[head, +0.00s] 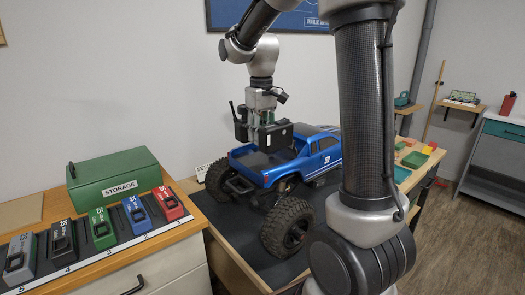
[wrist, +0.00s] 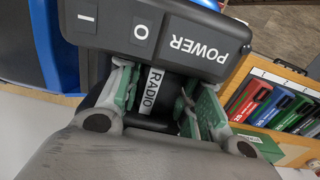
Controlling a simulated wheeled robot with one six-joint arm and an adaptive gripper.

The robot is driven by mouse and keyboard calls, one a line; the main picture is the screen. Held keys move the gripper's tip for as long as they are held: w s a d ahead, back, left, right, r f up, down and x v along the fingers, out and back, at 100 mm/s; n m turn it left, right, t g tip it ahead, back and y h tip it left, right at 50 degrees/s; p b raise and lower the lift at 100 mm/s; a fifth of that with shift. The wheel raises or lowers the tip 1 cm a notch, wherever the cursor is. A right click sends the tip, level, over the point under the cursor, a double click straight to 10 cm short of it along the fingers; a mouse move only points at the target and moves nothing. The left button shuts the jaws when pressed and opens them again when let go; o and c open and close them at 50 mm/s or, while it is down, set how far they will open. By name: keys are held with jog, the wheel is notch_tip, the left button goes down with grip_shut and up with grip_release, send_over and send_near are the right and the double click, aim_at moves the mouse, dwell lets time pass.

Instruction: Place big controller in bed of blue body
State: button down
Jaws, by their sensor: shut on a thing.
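My gripper (head: 256,122) is shut on the black big controller (head: 275,138), just above the rear of the blue body (head: 315,155). In the wrist view, my gripper (wrist: 163,98) has its green pads on both sides of the controller's narrower part, labelled RADIO. The wider part of the controller (wrist: 160,42) bears a switch and the word POWER. The blue body sits on a truck with big black tyres. Its bed (head: 258,160) is partly hidden under the controller; I cannot tell whether they touch. A blue edge (wrist: 62,45) shows in the wrist view.
The truck stands on a dark mat (head: 228,218). At left, a green STORAGE box (head: 115,178) stands behind a row of several coloured packs (head: 103,228) in numbered places. Small coloured trays (head: 415,158) lie beyond the truck. My arm hides part of the right side.

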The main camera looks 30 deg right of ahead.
aim_at(262, 161)
jog(key=shift+f, duration=2.65)
jog(key=shift+f, duration=0.1)
jog(key=c, duration=1)
grip_release()
jog(key=shift+o, duration=0.2)
notch_tip(262, 161, up, 12)
jog(key=shift+f, duration=0.15)
jog(key=s+f+m+t, duration=0.1)
jog(key=s+t, duration=0.1)
jog(key=s, duration=1)
jog(key=s+f+m+t, duration=0.1)
jog(key=s+t, duration=0.1)
jog(key=s, duration=0.9)
jog(key=shift+s+d+f, duration=0.35)
jog(key=shift+f, duration=0.05)
